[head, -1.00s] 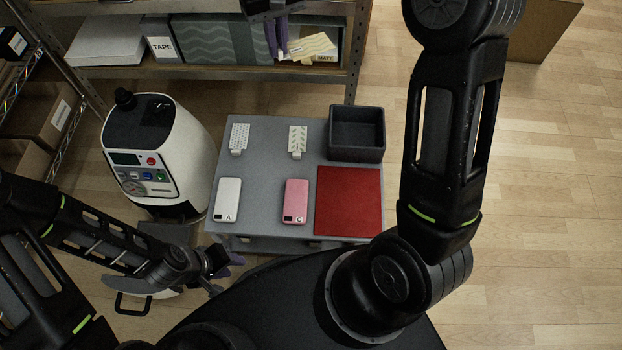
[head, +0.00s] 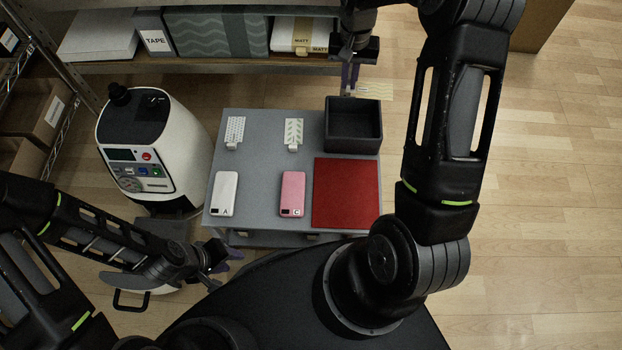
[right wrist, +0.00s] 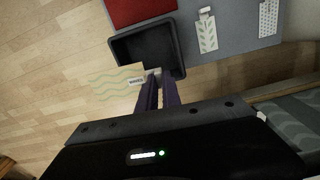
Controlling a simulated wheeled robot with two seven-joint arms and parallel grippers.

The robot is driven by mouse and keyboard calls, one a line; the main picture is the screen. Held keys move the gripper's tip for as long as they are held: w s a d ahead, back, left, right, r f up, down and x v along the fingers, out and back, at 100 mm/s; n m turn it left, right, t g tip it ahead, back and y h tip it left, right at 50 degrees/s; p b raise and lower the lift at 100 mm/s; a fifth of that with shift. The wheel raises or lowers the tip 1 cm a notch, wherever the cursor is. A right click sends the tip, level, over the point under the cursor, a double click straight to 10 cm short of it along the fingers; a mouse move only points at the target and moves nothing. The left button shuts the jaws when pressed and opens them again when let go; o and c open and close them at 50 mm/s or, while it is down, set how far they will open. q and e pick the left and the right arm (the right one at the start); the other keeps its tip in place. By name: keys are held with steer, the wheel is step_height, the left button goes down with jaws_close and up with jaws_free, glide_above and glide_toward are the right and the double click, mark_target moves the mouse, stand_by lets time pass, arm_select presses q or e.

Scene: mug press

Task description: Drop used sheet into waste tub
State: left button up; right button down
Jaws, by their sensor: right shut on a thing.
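The used sheet is a pale cream strip with wavy lines (right wrist: 112,84) and a small label. My right gripper (right wrist: 157,76) is shut on one end of it. In the head view the sheet (head: 374,91) sticks out to the right of the purple fingers (head: 350,78). The waste tub is an open dark grey box (head: 353,143) that looks empty. The fingertips are just behind its back rim, and most of the sheet is outside the tub's outline in the right wrist view. My left gripper (head: 226,262) hangs near the table's front left corner; its jaw gap is unclear.
The grey table (head: 262,160) holds a white phone case (head: 226,190), a pink one (head: 292,190), a red mat (head: 346,190) and two patterned sheets (head: 235,129) (head: 293,131). A white press machine (head: 190,130) stands left. A shelf (head: 230,68) runs behind; floor is clear at right.

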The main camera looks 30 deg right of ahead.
steer(key=shift+s+d+f, duration=0.15)
steer(key=shift+d+f, duration=0.05)
step_height(320, 180, down, 6)
steer(key=b, duration=0.4)
steer(key=shift+b, duration=0.3)
steer(key=c, duration=1.5)
jaws_free()
steer(key=shift+o, duration=0.2)
steer(key=shift+r, duration=0.1)
